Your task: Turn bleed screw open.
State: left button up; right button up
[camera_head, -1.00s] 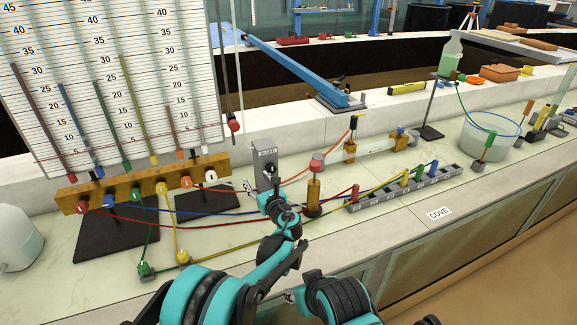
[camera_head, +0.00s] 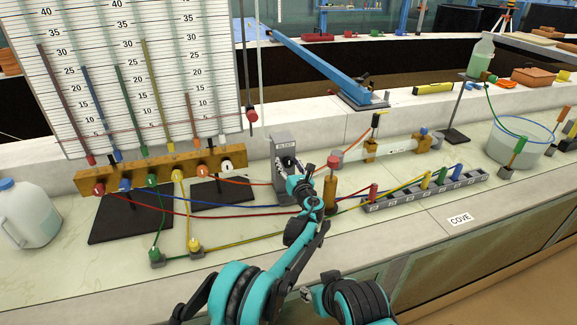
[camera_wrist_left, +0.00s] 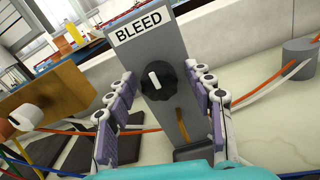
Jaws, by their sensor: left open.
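The bleed screw is a black round knob (camera_wrist_left: 157,80) with a white pointer mark, on the front of a grey upright block labelled BLEED (camera_wrist_left: 143,27). The mark stands nearly upright, tilted slightly. The grey block also shows in the head view (camera_head: 284,142), left of a brass post with a red cap. My left gripper (camera_wrist_left: 160,73) is open, with one finger on each side of the knob and gaps visible between. In the head view the left gripper (camera_head: 293,172) is in front of the block and partly hides the knob.
A wooden manifold (camera_head: 150,170) with coloured tubes stands to the left. The brass post (camera_head: 331,193) is close on the right, beside a grey numbered strip (camera_head: 425,190). Red and blue tubes cross near my gripper. A white jug (camera_head: 30,215) is far left.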

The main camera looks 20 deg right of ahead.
pick_arm(q)
jog(key=c, duration=1.2)
jog(key=shift+o, duration=0.2)
